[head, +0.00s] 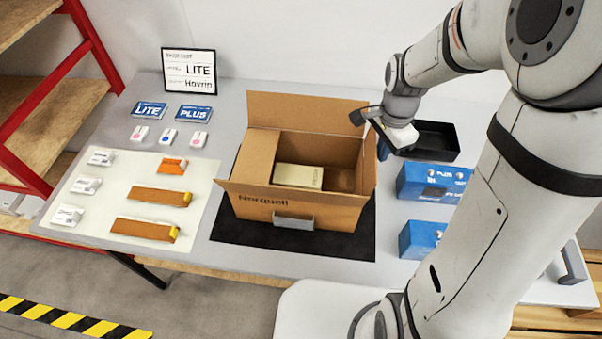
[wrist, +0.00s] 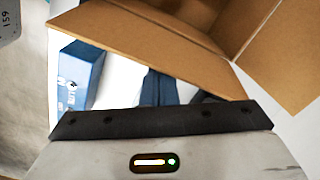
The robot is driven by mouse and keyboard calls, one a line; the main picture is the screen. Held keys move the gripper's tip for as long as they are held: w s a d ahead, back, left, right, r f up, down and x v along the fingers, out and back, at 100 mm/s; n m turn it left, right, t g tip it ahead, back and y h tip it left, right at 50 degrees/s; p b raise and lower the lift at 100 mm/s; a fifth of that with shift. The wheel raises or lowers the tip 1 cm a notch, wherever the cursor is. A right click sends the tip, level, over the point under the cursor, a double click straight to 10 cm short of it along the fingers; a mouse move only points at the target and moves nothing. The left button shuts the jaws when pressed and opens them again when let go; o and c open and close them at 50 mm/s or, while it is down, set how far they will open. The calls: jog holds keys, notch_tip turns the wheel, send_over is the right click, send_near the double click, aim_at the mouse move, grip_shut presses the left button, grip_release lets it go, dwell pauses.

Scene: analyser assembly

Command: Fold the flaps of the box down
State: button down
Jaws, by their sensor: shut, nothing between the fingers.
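The open brown cardboard box (head: 290,212) stands upright on a black mat (head: 240,232). In the head view its back flap (head: 305,108) stands up and leans back. The left flap (head: 253,160) slopes inward over the opening. The front flap (head: 290,193) sticks outward toward me. The right flap (head: 368,165) stands roughly upright. A beige carton (head: 298,175) lies inside the box. My gripper (head: 383,150) is shut and empty, just outside the right flap, fingers down. In the wrist view, a brown flap (wrist: 150,35) spans just beyond my gripper (wrist: 162,80); whether they touch is unclear.
A black tray (head: 435,140) and blue boxes (head: 432,182) stand right of the box, close to my arm. One blue box also shows in the wrist view (wrist: 80,75). A light sheet (head: 135,180) with small parts lies left. A framed sign (head: 189,72) stands behind.

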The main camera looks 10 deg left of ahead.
jog(key=a+f+b, duration=0.3)
jog(key=a+f, duration=0.1)
jog(key=a, duration=0.6)
jog(key=shift+a+b, duration=0.25)
jog(key=shift+b, duration=0.1)
dwell(0.6)
jog(key=shift+f, duration=0.4)
dwell(0.5)
jog(key=shift+r, duration=0.1)
notch_tip(320, 180, up, 7)
jog(key=p, duration=0.5)
jog(key=shift+r, duration=0.2)
